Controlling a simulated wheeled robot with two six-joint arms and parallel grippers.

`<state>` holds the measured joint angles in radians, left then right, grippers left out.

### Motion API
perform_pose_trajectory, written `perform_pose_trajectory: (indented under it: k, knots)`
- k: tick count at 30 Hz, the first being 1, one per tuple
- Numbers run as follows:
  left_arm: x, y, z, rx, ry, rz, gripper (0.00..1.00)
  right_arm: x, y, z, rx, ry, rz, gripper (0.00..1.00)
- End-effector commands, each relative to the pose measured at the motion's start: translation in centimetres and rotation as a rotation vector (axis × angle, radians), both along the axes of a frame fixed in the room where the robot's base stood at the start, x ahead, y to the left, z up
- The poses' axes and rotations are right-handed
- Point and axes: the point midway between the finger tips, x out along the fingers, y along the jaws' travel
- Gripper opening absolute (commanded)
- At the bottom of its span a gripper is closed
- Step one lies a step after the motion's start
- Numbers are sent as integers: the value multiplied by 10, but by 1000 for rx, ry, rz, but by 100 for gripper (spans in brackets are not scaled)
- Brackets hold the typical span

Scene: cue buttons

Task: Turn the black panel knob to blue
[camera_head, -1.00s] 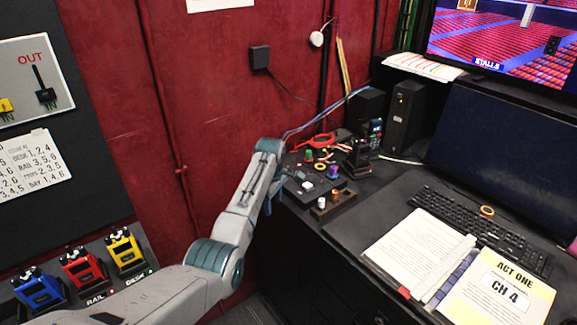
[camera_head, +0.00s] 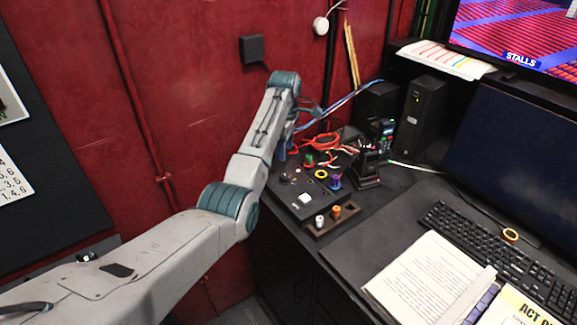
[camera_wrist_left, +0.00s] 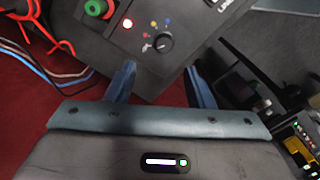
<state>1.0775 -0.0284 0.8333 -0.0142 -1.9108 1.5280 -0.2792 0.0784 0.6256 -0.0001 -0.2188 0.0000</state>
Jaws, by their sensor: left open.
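The black knob (camera_wrist_left: 163,43) sits on a dark control panel (camera_head: 300,190), which also shows in the left wrist view (camera_wrist_left: 180,70). Small coloured dots ring the knob: a yellow dot (camera_wrist_left: 153,22), a blue dot (camera_wrist_left: 168,20) and a red one near its left side. I cannot tell which dot its pointer faces. My left gripper (camera_wrist_left: 163,82) is open, its two blue fingers apart, with the knob beyond the gap between them and not touched. In the head view my left gripper (camera_head: 286,150) is at the panel's far left edge. My right gripper is out of view.
A white square button (camera_head: 305,200), a holder with pegs (camera_head: 337,226), red cables (camera_head: 325,142) and a black handset (camera_head: 366,167) crowd the desk. The red wall (camera_head: 205,110) is close behind.

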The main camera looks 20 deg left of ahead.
Motion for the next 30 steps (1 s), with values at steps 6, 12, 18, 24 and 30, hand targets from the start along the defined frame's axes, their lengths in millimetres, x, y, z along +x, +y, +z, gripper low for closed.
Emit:
perform_pose_trajectory:
  k: [6, 12, 18, 24, 30]
  knots:
    - [-2, 0, -35, 0, 6, 0, 48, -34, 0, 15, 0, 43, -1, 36]
    - [-2, 0, -72, 0, 4, 0, 48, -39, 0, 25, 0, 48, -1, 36]
    - [-1, 0, -95, 0, 2, 0, 48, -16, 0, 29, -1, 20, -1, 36]
    - [-1, 0, -101, 0, 0, 0, 48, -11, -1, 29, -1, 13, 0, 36]
    - [-1, 0, -101, 0, 0, 0, 40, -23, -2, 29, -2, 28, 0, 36]
